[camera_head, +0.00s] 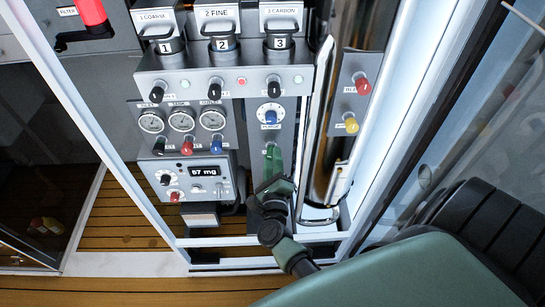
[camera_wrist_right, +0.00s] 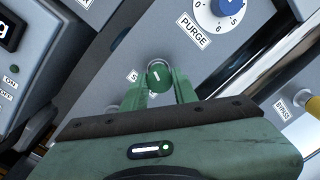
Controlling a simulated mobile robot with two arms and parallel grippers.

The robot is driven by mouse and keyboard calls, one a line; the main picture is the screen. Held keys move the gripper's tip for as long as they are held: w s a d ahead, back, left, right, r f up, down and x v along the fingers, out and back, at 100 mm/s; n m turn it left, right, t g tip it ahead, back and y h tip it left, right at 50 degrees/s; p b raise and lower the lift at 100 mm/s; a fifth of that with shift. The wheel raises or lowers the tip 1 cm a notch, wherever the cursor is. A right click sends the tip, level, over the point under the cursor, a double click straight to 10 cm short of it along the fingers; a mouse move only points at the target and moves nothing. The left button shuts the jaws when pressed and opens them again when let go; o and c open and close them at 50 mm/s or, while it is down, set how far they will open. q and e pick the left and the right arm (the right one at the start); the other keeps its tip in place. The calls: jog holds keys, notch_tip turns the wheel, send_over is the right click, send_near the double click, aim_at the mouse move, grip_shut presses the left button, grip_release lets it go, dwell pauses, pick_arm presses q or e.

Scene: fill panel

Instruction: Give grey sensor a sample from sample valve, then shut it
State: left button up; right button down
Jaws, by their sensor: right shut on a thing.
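The sample valve is a small round green knob (camera_wrist_right: 158,75) with a white mark, on the grey panel below the purge dial; its label is mostly hidden, only an "S" showing. My right gripper (camera_head: 271,162) reaches up to it from below, and in the right wrist view its green fingers (camera_wrist_right: 159,92) are shut on the knob from both sides. My left gripper is not in view.
The purge dial (camera_head: 269,114) sits just above the valve. A shiny vertical cylinder (camera_head: 321,130) stands close right of my right gripper. Gauges (camera_head: 182,120) and colored knobs are at left. Red (camera_head: 362,86) and yellow (camera_head: 351,125) knobs are at right.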

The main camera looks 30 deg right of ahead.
jog(key=n+y+p, duration=0.1)
jog(key=n+p, duration=0.3)
jog(key=n, duration=0.7)
dwell(0.4)
jog(key=c, duration=1.1)
grip_release()
